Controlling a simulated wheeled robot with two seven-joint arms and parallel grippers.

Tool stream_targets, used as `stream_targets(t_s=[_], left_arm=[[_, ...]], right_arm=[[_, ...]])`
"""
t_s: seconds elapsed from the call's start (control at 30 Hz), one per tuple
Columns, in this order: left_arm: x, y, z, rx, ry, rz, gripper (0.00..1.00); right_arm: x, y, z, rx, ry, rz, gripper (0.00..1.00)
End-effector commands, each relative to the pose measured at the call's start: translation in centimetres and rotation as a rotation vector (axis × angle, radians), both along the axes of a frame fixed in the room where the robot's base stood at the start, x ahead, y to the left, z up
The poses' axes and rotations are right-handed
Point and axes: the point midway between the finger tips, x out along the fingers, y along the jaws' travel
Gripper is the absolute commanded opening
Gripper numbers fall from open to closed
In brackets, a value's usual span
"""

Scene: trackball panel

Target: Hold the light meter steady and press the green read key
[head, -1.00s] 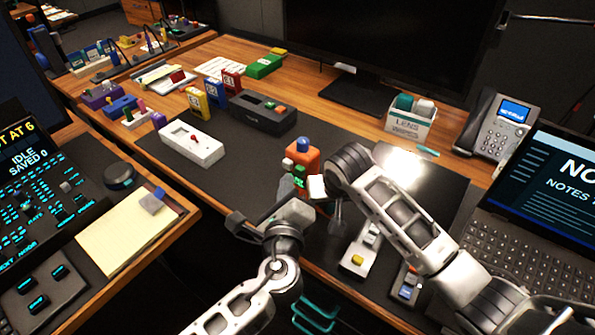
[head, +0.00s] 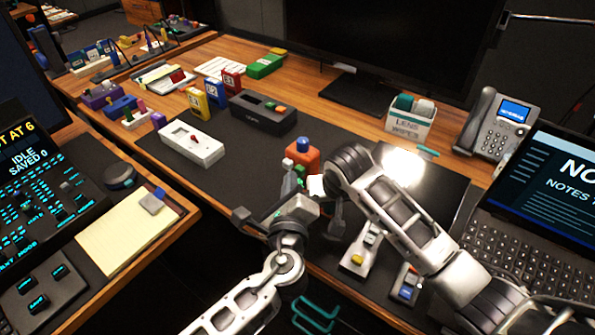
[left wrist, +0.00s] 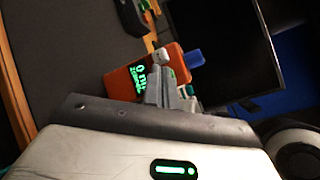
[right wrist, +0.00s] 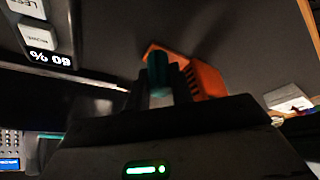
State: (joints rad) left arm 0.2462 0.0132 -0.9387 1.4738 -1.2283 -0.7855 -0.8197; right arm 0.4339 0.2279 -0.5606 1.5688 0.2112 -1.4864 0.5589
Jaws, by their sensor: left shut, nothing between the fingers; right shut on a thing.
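The orange light meter (head: 303,158) stands on the dark mat with a blue dome on top. In the left wrist view the meter (left wrist: 124,80) shows its lit green display, a pale knob and the blue dome. My left gripper (head: 289,181) is shut and empty, its tips close in front of the meter. In the left wrist view the fingertips (left wrist: 163,84) overlap the meter's face; a small green patch, perhaps the read key, shows beside them. Whether they touch it I cannot tell.
A white box with a red switch (head: 192,143) and a dark grey box (head: 262,113) lie left of the meter. A pale switch unit (head: 358,252) lies in front of it, near my right arm. A lens wipes box (head: 409,123) and a phone (head: 493,128) stand behind.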

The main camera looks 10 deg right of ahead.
Motion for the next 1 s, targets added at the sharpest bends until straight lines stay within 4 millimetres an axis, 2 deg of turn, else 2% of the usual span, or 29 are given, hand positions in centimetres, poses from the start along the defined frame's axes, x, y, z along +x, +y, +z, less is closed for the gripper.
stream_targets(t_s=[0.53, 1.0], left_arm=[[0.49, -0.48, 0.03, -0.001, -0.001, -0.001, 0.00], [-0.06, 0.03, -0.04, 0.000, 0.001, -0.001, 0.00]], right_arm=[[0.01, 0.02, 0.03, 0.001, -0.001, 0.000, 0.00], [-0.01, 0.07, 0.03, 0.001, 0.000, 0.002, 0.00]])
